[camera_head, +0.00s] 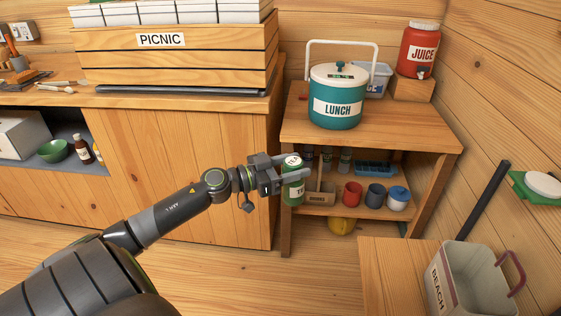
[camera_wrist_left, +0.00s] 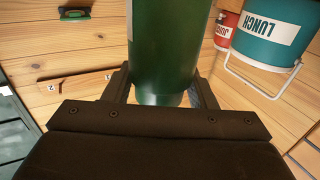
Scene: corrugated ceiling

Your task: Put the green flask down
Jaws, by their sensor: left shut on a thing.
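The green flask (camera_head: 292,188) has a white label and a pale top. It stands roughly upright in my left gripper (camera_head: 281,177), whose fingers are shut on it. In the head view it is in front of the left side of the small wooden shelf table (camera_head: 290,130); I cannot tell whether its base touches anything. In the left wrist view the flask (camera_wrist_left: 165,50) fills the middle between the two fingers (camera_wrist_left: 160,92), and its upper end is cut off. My right gripper does not show.
A teal lunch cooler (camera_head: 337,108) and a red juice jug (camera_head: 418,48) stand on the table top. The shelf below holds a red cup (camera_head: 352,193), a dark cup (camera_head: 375,195), a blue-lidded cup (camera_head: 398,198) and a blue tray (camera_head: 376,169). A beach bin (camera_head: 452,275) stands at lower right.

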